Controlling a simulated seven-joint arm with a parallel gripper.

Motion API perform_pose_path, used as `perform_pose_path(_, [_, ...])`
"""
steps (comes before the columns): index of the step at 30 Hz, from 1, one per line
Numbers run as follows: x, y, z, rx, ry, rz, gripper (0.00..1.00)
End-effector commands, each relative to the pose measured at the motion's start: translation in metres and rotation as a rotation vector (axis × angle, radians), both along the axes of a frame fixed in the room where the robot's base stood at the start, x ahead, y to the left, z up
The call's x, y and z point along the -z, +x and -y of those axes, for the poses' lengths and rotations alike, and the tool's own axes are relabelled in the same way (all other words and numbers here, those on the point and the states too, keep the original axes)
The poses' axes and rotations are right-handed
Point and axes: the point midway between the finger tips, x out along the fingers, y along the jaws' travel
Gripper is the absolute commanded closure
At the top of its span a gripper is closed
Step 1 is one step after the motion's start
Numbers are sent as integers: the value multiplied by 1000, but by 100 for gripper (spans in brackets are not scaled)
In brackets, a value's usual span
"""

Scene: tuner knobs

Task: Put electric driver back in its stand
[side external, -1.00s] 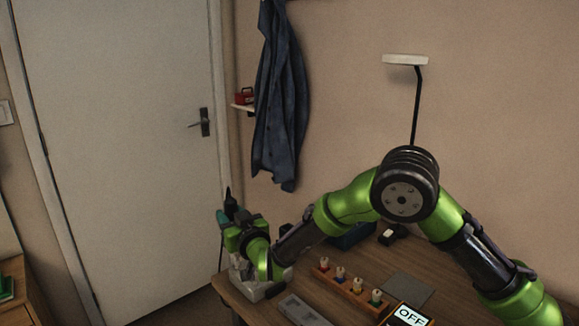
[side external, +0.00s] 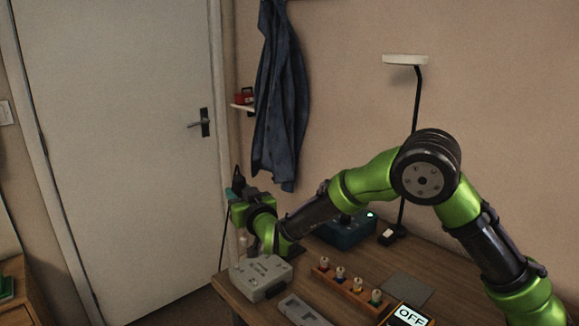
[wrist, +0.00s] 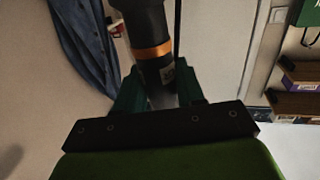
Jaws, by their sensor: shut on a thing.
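My gripper (side external: 234,194) is at the far left end of the table, raised above the grey box. In the wrist view my gripper (wrist: 160,86) has its green fingers on either side of the electric driver (wrist: 152,48), a dark cylinder with an orange band. It is shut on the driver. In the side view only a dark upright part of the driver (side external: 238,176) shows above the fingers, with a dark cord below. I cannot clearly pick out the stand; a dark shape (side external: 291,248) behind my wrist is partly hidden.
A grey box with knobs (side external: 262,274) sits at the table's left end. A grey slotted block (side external: 301,311), a wooden rack of coloured pieces (side external: 350,287) and an OFF display (side external: 409,316) are in front. A teal box (side external: 347,232) and a lamp (side external: 405,60) stand behind.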

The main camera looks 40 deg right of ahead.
Motion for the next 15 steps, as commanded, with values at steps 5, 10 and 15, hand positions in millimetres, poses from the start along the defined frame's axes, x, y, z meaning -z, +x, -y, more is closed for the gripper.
perform_pose_path(5, [-29, 8, 79, 58, -1, 8, 92])
perform_pose_path(10, [-49, 7, 145, 50, -2, 4, 92])
perform_pose_path(15, [-53, 4, 164, -1, -1, 2, 92])
